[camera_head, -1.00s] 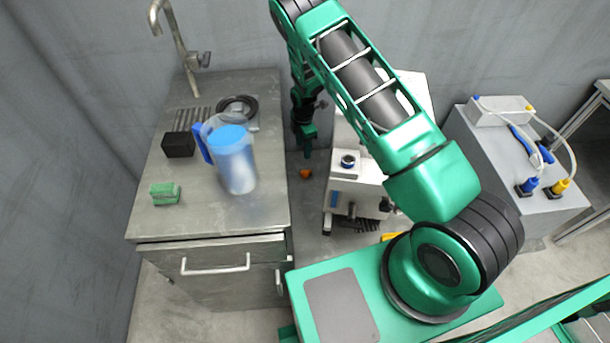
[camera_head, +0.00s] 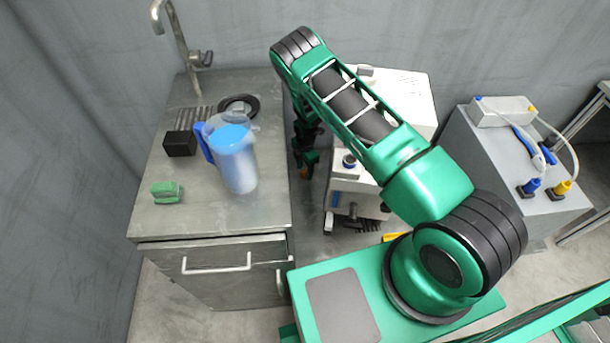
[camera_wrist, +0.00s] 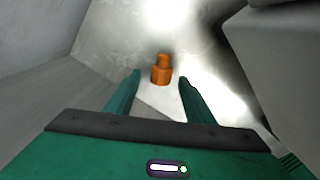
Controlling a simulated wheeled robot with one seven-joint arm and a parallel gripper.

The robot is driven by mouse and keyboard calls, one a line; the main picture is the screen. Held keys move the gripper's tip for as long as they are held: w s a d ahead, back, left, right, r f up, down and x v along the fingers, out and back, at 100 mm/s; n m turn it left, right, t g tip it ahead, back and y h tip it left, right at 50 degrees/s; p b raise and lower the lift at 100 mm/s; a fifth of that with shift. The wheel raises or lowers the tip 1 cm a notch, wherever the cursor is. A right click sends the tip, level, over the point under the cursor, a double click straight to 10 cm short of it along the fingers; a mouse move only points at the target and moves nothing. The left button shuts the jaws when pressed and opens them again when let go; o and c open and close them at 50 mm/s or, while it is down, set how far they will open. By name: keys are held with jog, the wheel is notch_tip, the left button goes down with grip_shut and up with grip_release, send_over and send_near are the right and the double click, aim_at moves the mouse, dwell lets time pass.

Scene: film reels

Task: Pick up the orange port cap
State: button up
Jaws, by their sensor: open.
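The orange port cap (camera_wrist: 161,70) stands upright on the grey floor, a wider body with a narrower top. In the wrist view it lies between and just beyond the fingertips of my open gripper (camera_wrist: 159,76), with nothing held. In the head view my gripper (camera_head: 306,166) is low in the gap between the sink counter and the white machine. The cap is hidden or nearly so behind it there.
The white machine (camera_head: 350,184) is close on the right. The gap between is narrow.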

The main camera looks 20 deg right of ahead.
notch_tip(320, 180, down, 2)
jog(key=c, duration=1.1)
jog(key=shift+c, duration=0.2)
jog(key=shift+r, duration=0.15)
